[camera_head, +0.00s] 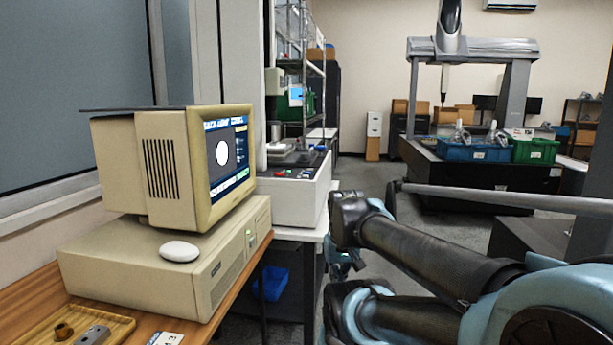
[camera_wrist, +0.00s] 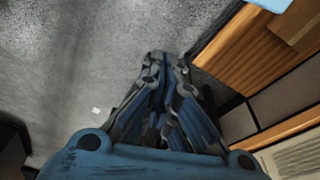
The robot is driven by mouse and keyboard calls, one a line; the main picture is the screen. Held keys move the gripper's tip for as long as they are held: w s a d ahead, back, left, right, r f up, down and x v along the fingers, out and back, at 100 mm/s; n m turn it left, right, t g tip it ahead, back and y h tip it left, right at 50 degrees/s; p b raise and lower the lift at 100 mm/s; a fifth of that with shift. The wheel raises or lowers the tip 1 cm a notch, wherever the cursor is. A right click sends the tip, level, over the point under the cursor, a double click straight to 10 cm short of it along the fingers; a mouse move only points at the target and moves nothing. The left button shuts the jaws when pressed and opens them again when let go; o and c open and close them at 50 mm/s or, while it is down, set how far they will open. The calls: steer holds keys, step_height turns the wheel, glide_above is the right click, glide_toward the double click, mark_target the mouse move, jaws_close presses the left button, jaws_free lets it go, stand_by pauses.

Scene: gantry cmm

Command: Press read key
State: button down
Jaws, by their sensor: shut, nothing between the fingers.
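I cannot make out a key marked "read" in either view. A beige computer monitor (camera_head: 180,165) with a lit screen stands on a beige computer case (camera_head: 175,260) at the left. A grey-white panel unit (camera_head: 295,195) with small red and blue parts on top stands behind it; I cannot tell whether these are keys. My gripper (camera_wrist: 167,63) is shut and empty in the wrist view, pointing over the grey floor beside the wooden desk. In the head view my arm reaches in from the right, and my gripper is mostly hidden behind it.
A white mouse (camera_head: 179,251) lies on the case. A wooden tray (camera_head: 75,328) with small parts sits on the wooden desk (camera_head: 255,280). A blue bin (camera_head: 270,283) is under the white table. A measuring gantry (camera_head: 470,50) stands at the back right. Floor between is open.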

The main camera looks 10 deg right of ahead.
steer(key=w+r+m+t+y, duration=0.1)
steer(key=w+r, duration=0.7)
steer(key=w, duration=0.5)
steer(key=w+a+r+m+t+y, duration=0.1)
steer(key=w+r+m+t, duration=0.1)
steer(key=w+r, duration=0.95)
steer(key=w+r+m+t, duration=0.1)
steer(key=w+r, duration=0.5)
steer(key=w, duration=1)
steer(key=w+d+r+t, duration=0.1)
steer(key=w+r, duration=0.1)
steer(key=w, duration=0.6)
steer(key=w+d+r+m+t, duration=0.1)
steer(key=w+r, duration=0.1)
steer(key=w, duration=0.6)
steer(key=shift+m+y, duration=0.3)
steer(key=shift+y, duration=0.1)
steer(key=shift+f, duration=4.4)
steer(key=shift+f, duration=0.7)
steer(key=shift+r, duration=0.8)
